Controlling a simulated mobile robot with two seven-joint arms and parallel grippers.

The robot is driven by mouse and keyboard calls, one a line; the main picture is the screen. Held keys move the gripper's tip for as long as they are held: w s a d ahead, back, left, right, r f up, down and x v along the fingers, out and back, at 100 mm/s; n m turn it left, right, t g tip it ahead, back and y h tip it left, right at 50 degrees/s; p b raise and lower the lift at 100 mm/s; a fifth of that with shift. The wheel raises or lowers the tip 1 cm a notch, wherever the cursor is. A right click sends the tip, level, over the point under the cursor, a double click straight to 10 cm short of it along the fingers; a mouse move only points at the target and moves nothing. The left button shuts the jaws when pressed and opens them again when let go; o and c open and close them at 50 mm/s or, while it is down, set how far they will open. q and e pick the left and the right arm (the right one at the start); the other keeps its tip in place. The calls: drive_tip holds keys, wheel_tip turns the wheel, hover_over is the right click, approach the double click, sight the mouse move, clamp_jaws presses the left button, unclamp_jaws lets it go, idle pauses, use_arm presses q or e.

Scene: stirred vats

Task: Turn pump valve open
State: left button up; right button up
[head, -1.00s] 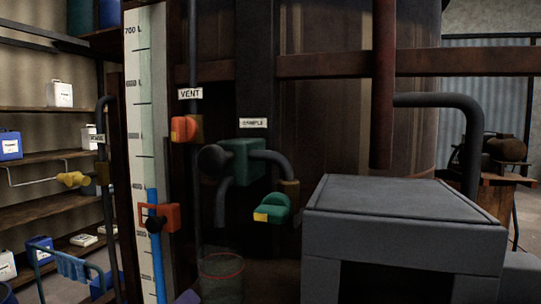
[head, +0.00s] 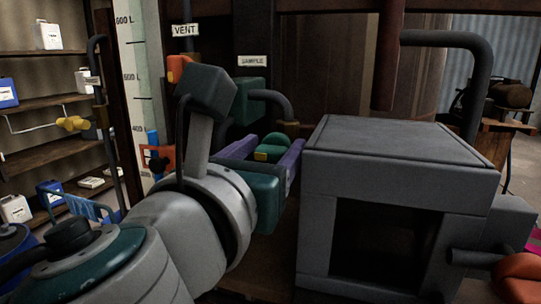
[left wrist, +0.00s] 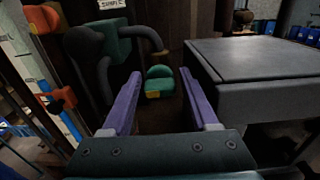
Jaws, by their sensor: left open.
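My left gripper (head: 272,145) is open, its two purple fingers pointing at a green valve handle with a yellow end (head: 268,148). In the left wrist view the green handle (left wrist: 159,80) shows in the gap between the fingertips (left wrist: 161,73), apart from both. The handle hangs below a bent dark pipe (head: 275,100), near the SAMPLE label (head: 253,61). No label reading PUMP shows, so I cannot tell which valve is the pump valve. A red-orange rounded part (head: 520,277) is cut off at the lower right edge. My right gripper is not in view.
A grey box-shaped housing (head: 405,145) with a dark opening stands close right of the left gripper. An orange valve handle (head: 175,68) sits under the VENT label (head: 185,30). A level scale (head: 135,60) and shelves (head: 55,103) with containers stand left.

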use_arm(q)
drive_tip(key=shift+w, duration=0.15)
clamp_jaws()
idle(0.4)
drive_tip(key=n, duration=0.4)
drive_tip(key=shift+a+n+b, duration=0.15)
drive_tip(key=shift+n+b, duration=0.15)
drive_tip(key=shift+b, duration=0.1)
drive_tip(key=n, duration=0.4)
drive_tip(key=shift+a+f+n+b, duration=0.1)
drive_tip(key=shift+f+n+b, duration=0.05)
drive_tip(key=shift+n+b, duration=0.2)
drive_tip(key=n+b, duration=0.1)
drive_tip(key=n, duration=0.3)
drive_tip(key=shift+w+f, duration=0.1)
drive_tip(key=shift+a+n+b, duration=0.1)
drive_tip(key=shift+n+b, duration=0.2)
drive_tip(key=shift+n, duration=2.05)
